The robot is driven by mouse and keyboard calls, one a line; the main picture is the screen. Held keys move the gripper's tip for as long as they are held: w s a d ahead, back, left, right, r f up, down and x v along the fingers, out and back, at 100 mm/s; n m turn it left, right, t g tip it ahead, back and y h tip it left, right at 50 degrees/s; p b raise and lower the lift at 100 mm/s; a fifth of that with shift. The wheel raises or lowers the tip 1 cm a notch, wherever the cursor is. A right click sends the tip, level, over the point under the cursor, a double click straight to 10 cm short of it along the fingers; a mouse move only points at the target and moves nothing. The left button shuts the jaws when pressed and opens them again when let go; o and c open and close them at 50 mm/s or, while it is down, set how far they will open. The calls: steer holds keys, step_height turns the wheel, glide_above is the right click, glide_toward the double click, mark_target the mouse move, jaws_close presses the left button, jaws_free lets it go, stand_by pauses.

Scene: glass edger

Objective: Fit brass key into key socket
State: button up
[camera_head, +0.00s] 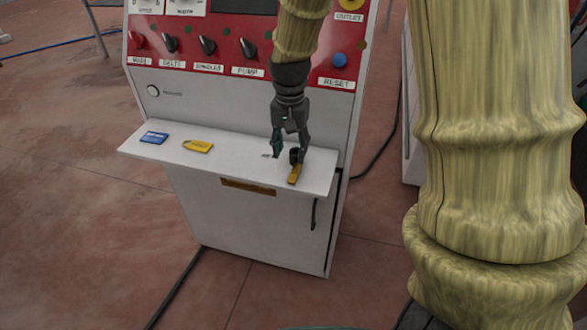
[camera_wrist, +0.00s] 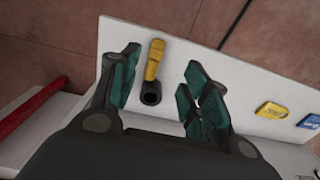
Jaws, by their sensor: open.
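The brass key (camera_head: 294,174) lies on the white shelf near its right end; it is yellow with a dark round end. It also shows in the wrist view (camera_wrist: 154,62), dark end toward my gripper. My gripper (camera_head: 289,152) points down over the shelf at the key, fingers apart. In the wrist view my gripper (camera_wrist: 162,68) has one finger on each side of the key, with a wider gap on the right; no grip on it shows. A round lock-like fitting (camera_head: 153,91) on the grey panel at left looks like the key socket.
A yellow tag (camera_head: 198,146) and a blue tag (camera_head: 154,138) lie on the shelf (camera_head: 235,150) to the left. Above are dark knobs (camera_head: 207,45) and a blue reset button (camera_head: 340,60) on the red panel. The shelf between the yellow tag and my gripper is mostly clear.

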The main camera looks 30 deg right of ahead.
mark_target(293, 177)
steer(key=f, duration=0.4)
steer(key=shift+w+a+p, duration=0.1)
steer(key=shift+w+p, duration=0.1)
steer(key=shift+p, duration=0.2)
steer(key=shift+s+f, duration=0.25)
steer(key=shift+s+d+f+p, duration=0.1)
steer(key=shift+d+f+p, duration=0.1)
steer(key=shift+f+p, duration=0.45)
steer(key=shift+d+f+p, duration=0.2)
steer(key=shift+f+p, duration=0.25)
steer(key=shift+f, duration=1.45)
jaws_close()
